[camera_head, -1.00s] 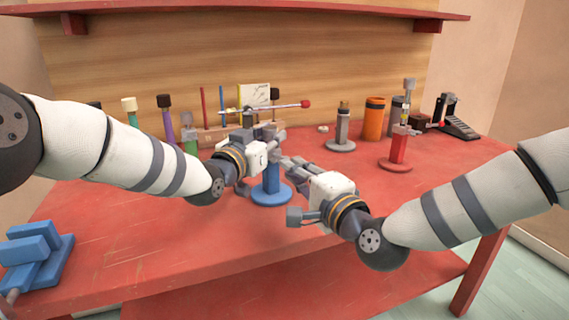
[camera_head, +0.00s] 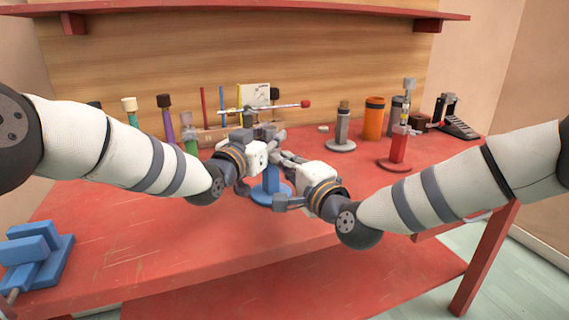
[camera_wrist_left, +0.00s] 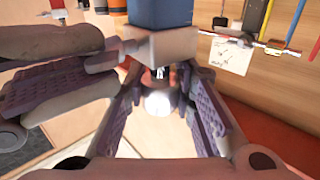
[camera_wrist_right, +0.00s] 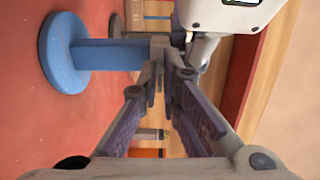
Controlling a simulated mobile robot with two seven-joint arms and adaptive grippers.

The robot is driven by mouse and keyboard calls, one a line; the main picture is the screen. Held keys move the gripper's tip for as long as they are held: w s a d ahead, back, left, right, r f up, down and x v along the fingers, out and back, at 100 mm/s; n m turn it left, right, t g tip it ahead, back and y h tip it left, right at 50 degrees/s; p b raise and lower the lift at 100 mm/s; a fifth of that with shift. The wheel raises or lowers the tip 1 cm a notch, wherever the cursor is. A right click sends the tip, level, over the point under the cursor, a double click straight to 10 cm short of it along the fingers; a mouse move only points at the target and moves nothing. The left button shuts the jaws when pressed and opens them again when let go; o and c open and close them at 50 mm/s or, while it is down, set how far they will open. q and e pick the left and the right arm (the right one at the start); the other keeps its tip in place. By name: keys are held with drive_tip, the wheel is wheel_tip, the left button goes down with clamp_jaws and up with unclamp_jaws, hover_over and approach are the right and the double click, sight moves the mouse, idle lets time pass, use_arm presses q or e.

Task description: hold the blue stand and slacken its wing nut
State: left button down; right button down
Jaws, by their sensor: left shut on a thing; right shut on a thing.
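The blue stand (camera_head: 271,180) stands upright on the red table, its round foot flat. Its blue post also shows in the left wrist view (camera_wrist_left: 160,12), with a grey collar (camera_wrist_left: 162,46) and a shiny metal piece (camera_wrist_left: 158,100) there. My left gripper (camera_head: 275,137) is shut on the stand at the collar, with one finger on either side. My right gripper (camera_head: 280,157) is at the right side of the collar. It appears shut on the wing nut (camera_wrist_left: 103,62), which its fingers largely hide. The right wrist view shows the fingertips close together at the top of the post (camera_wrist_right: 110,54).
A rod with a red tip (camera_head: 305,104) lies across behind the grippers. A red stand (camera_head: 398,150), an orange cylinder (camera_head: 374,118) and a grey stand (camera_head: 342,128) stand to the right. A blue block-shaped fixture (camera_head: 38,255) sits front left. The table's front middle is clear.

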drive_tip(key=n, duration=1.2)
idle(0.3)
drive_tip(key=shift+n, duration=0.4)
drive_tip(key=c, duration=2.1)
unclamp_jaws()
drive_tip(key=shift+o, duration=0.2)
